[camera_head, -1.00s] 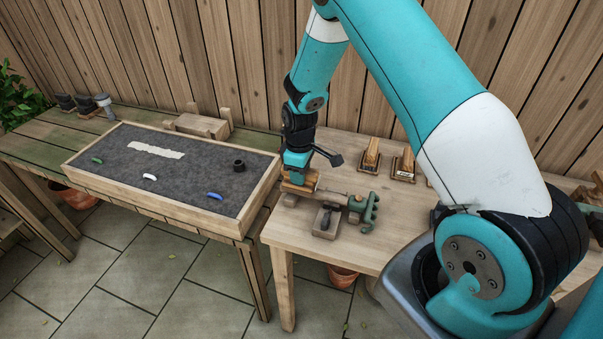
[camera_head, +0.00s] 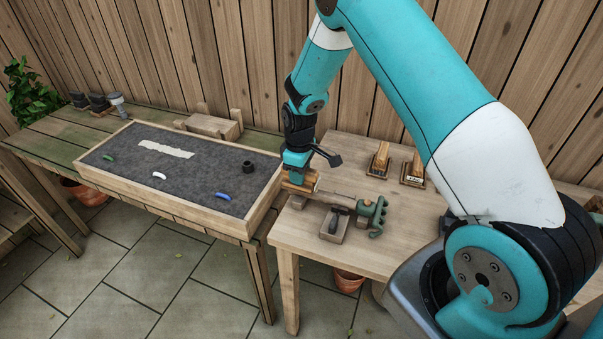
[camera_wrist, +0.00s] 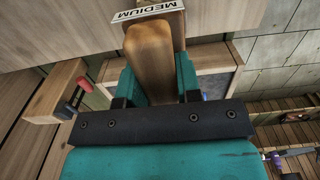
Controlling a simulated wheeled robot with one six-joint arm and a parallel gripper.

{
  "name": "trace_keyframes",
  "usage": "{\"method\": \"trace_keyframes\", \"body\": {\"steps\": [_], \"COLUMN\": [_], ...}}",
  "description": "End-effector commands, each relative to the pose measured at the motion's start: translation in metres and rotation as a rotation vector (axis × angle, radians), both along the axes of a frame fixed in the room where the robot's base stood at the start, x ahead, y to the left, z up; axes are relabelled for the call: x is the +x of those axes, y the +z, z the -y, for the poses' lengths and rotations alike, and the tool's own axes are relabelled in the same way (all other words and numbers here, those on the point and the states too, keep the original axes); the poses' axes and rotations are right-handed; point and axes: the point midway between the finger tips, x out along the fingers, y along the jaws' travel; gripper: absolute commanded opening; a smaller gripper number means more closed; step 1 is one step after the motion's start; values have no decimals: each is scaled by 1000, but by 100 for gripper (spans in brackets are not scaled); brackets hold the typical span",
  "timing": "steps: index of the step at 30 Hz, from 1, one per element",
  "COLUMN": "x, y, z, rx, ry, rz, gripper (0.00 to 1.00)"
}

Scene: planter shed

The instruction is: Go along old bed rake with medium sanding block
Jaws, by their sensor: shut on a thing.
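My gripper (camera_wrist: 158,78) is shut on the wooden handle (camera_wrist: 150,55) of the medium sanding block, whose MEDIUM label (camera_wrist: 148,10) shows at the top of the wrist view. In the head view my gripper (camera_head: 298,178) is low over the left part of the right-hand table. A thin greyish shaft (camera_head: 338,196), seemingly the old bed rake, runs from beside the held block towards a green clamp-like piece (camera_head: 372,214). The block's underside is hidden, so I cannot tell whether it touches the shaft.
Two other handled blocks (camera_head: 380,160) (camera_head: 413,170) stand at the table's back. A small grey block with a dark handle (camera_head: 335,225) lies in front of the shaft. A wood-framed tray (camera_head: 165,199) of dark material is at the left. The table front is mostly clear.

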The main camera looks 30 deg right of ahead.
Motion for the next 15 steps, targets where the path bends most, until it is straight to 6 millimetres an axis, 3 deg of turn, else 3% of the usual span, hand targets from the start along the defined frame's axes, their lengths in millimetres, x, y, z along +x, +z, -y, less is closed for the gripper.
{"method": "trace_keyframes", "body": {"steps": [7,15], "x": [12,14], "y": [-1,0], "z": [-10,-11], "rx": [1,1], "ry": [2,0], "rz": [2,1], "gripper": [0,0]}}
